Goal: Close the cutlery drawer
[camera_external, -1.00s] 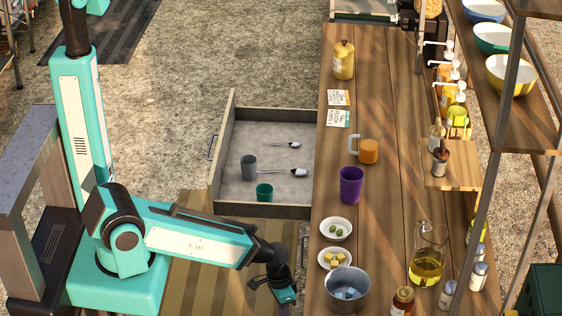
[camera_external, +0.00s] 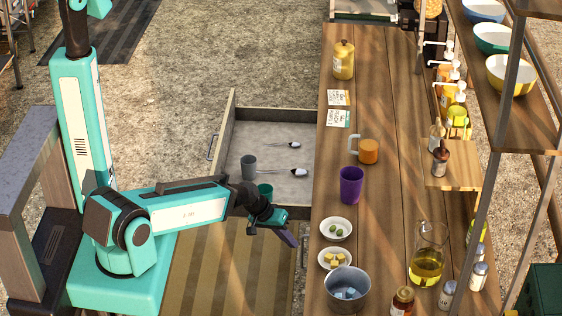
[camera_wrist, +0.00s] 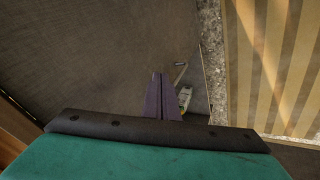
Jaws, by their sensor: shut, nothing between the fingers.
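The cutlery drawer (camera_external: 270,114) is pulled out to the left from under the wooden counter. Its front panel with a handle (camera_external: 211,147) is at its left end. Inside lie two spoons (camera_external: 295,173), a grey cup (camera_external: 249,166) and a green cup (camera_external: 265,190), partly hidden by my arm. My gripper (camera_external: 291,240) is shut and empty, by the drawer's near right corner and beside the counter edge. In the wrist view its dark purple fingers (camera_wrist: 162,98) are together, in front of a dark grey-brown surface I cannot identify for sure.
The counter (camera_external: 385,200) holds a purple cup (camera_external: 351,185), an orange mug (camera_external: 369,151), small dishes (camera_external: 335,229), a metal bucket (camera_external: 347,289) and an oil jug (camera_external: 427,265). A striped mat (camera_external: 225,265) lies on the floor. The floor left of the drawer is clear.

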